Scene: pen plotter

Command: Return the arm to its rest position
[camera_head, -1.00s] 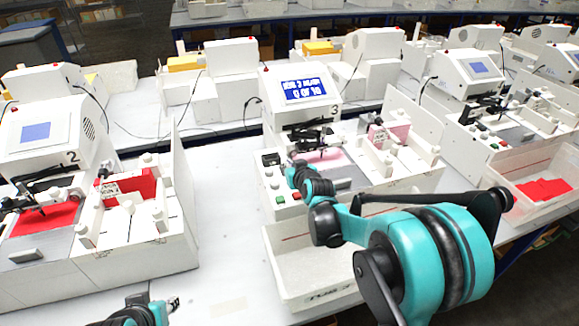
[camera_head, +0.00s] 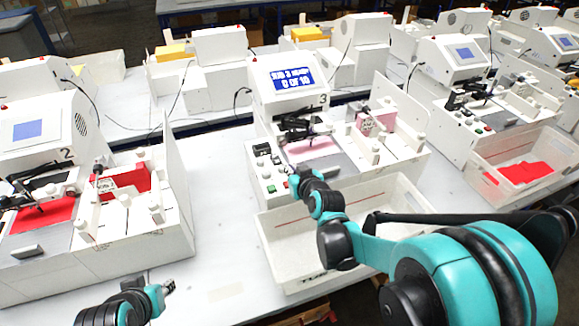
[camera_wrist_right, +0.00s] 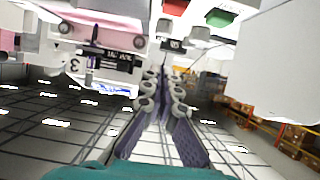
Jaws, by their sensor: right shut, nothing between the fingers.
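My right arm, teal and black, reaches in from the lower right in the head view. Its gripper (camera_head: 296,180) is at the front of plotter 3 (camera_head: 290,85), beside the front-left button panel (camera_head: 262,172). In the right wrist view the two fingers (camera_wrist_right: 165,75) lie close together and hold nothing. A green button (camera_wrist_right: 222,17) and a red button show at the top of that view. Whether the fingers touch the plotter cannot be told. My left gripper (camera_head: 167,287) is low in the head view, over the white table; its finger opening is too small to judge.
An empty white bin (camera_head: 285,268) stands in front of plotter 3, under my right forearm. Plotter 2 (camera_head: 40,130) holds red sheets at the left. Another plotter (camera_head: 455,65) and a bin with red pieces (camera_head: 490,165) are at the right. The table (camera_head: 215,205) between plotters 2 and 3 is clear.

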